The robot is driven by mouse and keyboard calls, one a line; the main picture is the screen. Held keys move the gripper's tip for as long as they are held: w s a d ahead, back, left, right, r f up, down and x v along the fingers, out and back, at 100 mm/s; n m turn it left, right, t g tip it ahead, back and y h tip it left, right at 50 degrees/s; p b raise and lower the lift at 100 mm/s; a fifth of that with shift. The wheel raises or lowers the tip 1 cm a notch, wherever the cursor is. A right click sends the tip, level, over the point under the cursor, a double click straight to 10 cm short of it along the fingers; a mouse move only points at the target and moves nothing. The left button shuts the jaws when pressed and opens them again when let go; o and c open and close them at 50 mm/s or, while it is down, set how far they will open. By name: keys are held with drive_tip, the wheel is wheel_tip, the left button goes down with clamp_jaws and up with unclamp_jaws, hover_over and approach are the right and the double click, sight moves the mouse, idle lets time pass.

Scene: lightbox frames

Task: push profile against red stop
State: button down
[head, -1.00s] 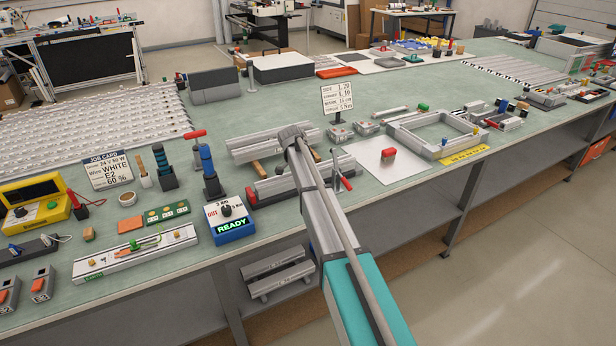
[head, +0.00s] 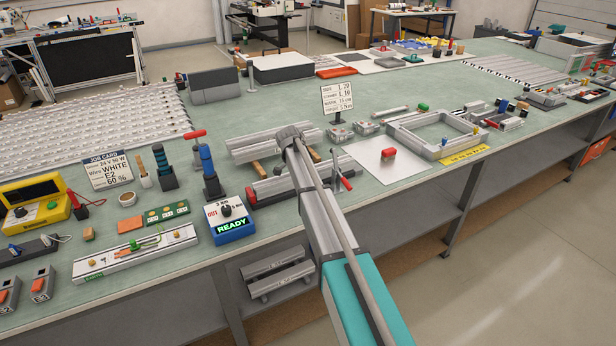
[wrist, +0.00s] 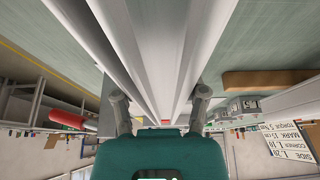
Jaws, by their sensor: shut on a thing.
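A long silver grooved profile (head: 262,146) lies near the wooden blocks at the bench's middle in the head view. In the wrist view the profile (wrist: 160,45) runs from the top edge down between my fingers. My gripper (wrist: 160,98) is shut on it, with one finger on each side. A small red piece (head: 250,195) stands at the left end of the grey bed in front, possibly the red stop. I cannot tell whether the profile touches any stop.
A clamp with a red handle (head: 346,183) stands right of my arm. A white plate (head: 375,165) with a red block lies to the right. Open green bench lies behind.

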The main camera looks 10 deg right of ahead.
drive_tip(key=shift+s+a, duration=0.15)
drive_tip(key=shift+a, duration=0.4)
idle(0.4)
drive_tip(key=shift+c, duration=1.3)
unclamp_jaws()
drive_tip(key=shift+o, duration=1.1)
drive_tip(key=shift+d, duration=0.1)
drive_tip(key=shift+w+d, duration=0.25)
drive_tip(key=shift+d, duration=0.4)
drive_tip(key=shift+r+p, duration=0.3)
drive_tip(key=shift+p, duration=0.05)
drive_tip(key=p+v, duration=1.2)
drive_tip(key=v, duration=0.1)
drive_tip(key=s+d+n+y, duration=0.1)
drive_tip(key=s+n, duration=0.4)
drive_tip(key=s, duration=0.8)
drive_tip(key=s+d+n+g+y, duration=0.1)
drive_tip(key=s+n, duration=0.4)
drive_tip(key=s, duration=0.8)
drive_tip(key=shift+s+d+f+y, duration=0.3)
drive_tip(key=shift+d+f+y, duration=0.15)
drive_tip(key=shift+d, duration=0.7)
